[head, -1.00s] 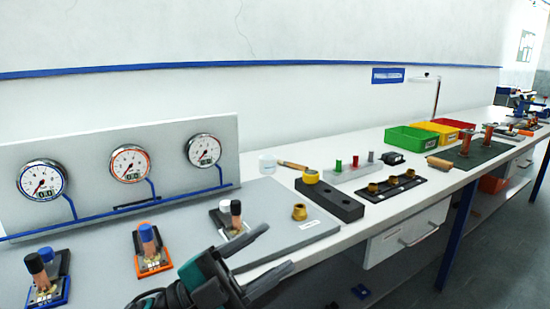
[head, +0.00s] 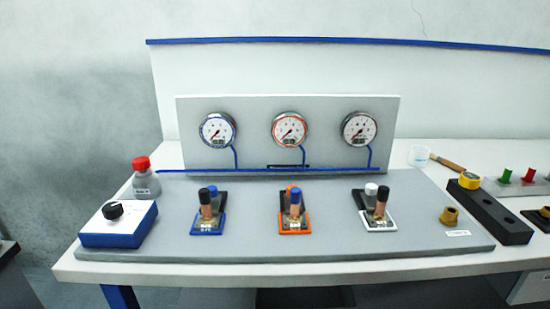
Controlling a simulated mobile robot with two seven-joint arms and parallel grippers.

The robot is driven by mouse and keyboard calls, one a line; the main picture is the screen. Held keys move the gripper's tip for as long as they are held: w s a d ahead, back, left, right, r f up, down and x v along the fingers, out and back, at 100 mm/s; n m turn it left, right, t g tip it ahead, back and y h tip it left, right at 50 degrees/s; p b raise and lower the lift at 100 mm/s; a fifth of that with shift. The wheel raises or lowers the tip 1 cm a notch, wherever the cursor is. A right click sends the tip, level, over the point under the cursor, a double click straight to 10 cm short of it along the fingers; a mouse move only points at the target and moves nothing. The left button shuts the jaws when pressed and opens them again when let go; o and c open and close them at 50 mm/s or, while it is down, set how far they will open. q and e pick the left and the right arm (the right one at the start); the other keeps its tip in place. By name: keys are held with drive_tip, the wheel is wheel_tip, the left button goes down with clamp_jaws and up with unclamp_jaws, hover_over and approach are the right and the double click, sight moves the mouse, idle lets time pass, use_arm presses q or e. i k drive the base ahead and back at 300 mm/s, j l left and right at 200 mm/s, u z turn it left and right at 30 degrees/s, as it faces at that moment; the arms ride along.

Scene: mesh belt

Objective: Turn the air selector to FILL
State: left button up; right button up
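A blue box with a white top and a black round knob (head: 113,211) sits at the left end of the grey panel board; it looks like the air selector (head: 122,226). Its markings are too small to read, so the knob's setting cannot be told. Neither of my grippers shows in the head view now.
A grey bottle with a red cap (head: 144,180) stands behind the blue box. Three gauges (head: 289,130) are on an upright panel, with blue, orange and white valve stations (head: 294,215) in front. A black block (head: 490,212) and brass fitting (head: 449,216) are at right.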

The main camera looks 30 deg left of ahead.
sight(112, 211)
drive_tip(key=u, duration=2)
drive_tip(key=l+u, duration=0.4)
drive_tip(key=u, duration=0.2)
drive_tip(key=k+j, duration=0.05)
